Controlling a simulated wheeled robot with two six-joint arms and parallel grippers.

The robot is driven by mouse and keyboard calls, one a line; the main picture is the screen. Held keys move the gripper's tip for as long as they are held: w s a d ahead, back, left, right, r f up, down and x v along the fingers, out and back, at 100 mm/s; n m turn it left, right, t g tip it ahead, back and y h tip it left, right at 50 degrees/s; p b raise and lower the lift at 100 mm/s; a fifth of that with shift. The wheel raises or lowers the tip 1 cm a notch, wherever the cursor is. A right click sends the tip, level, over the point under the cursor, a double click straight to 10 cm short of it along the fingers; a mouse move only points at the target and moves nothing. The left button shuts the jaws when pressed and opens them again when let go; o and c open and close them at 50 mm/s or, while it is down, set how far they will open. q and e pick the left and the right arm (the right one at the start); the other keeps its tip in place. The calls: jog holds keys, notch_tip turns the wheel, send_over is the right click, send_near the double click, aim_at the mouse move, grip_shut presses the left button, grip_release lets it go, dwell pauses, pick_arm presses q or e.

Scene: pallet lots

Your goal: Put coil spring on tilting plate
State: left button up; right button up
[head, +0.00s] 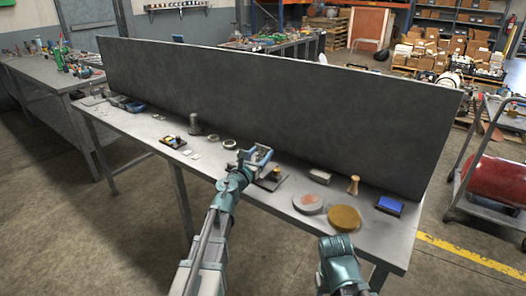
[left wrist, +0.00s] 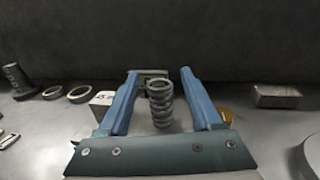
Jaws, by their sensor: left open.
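The coil spring (left wrist: 160,103) is a grey, upright coil in the left wrist view. It appears between the two blue fingers of my left gripper (left wrist: 157,82), with gaps on both sides. The same gripper (head: 258,155) is open over the middle of the bench in the head view, where I cannot make out the spring. A dark flat plate (head: 271,184) with a brass-coloured piece lies just beside this gripper, partly hidden. I cannot tell whether it is the tilting plate. My right arm shows at the lower right, but its fingers do not.
A tall dark panel (head: 270,105) stands along the bench's back. Left are two rings (head: 230,144) and a dark cylinder (head: 195,124). Right are a grey block (head: 320,175), a red-patched disc (head: 308,203), a brass disc (head: 344,218), a wooden peg (head: 353,185) and a blue-topped box (head: 389,206).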

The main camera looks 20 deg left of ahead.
pick_arm(q)
jog(key=s, duration=0.3)
jog(key=s+a, duration=0.1)
jog(key=s, duration=0.5)
jog(key=shift+s+a, duration=0.1)
jog(key=shift+a, duration=0.1)
jog(key=shift+r+n, duration=0.3)
notch_tip(320, 180, up, 5)
jog(key=n+y+p, duration=0.5)
jog(key=n+p, duration=0.1)
jog(key=n, duration=0.4)
jog(key=s+d+f+n+g+p, duration=0.3)
jog(key=s+d+n+g+p, duration=0.4)
jog(key=s+d+n+g, duration=0.2)
jog(key=s+d+f+n+g+h+p, duration=0.1)
jog(key=s+d+f+n+g+p, duration=0.2)
jog(key=s+d+n+g+p, duration=0.5)
jog(key=s+d+n+g, duration=0.1)
jog(key=s+n, duration=0.5)
jog(key=s, duration=0.2)
jog(key=shift+d+f, duration=0.25)
jog(key=shift+d, duration=0.05)
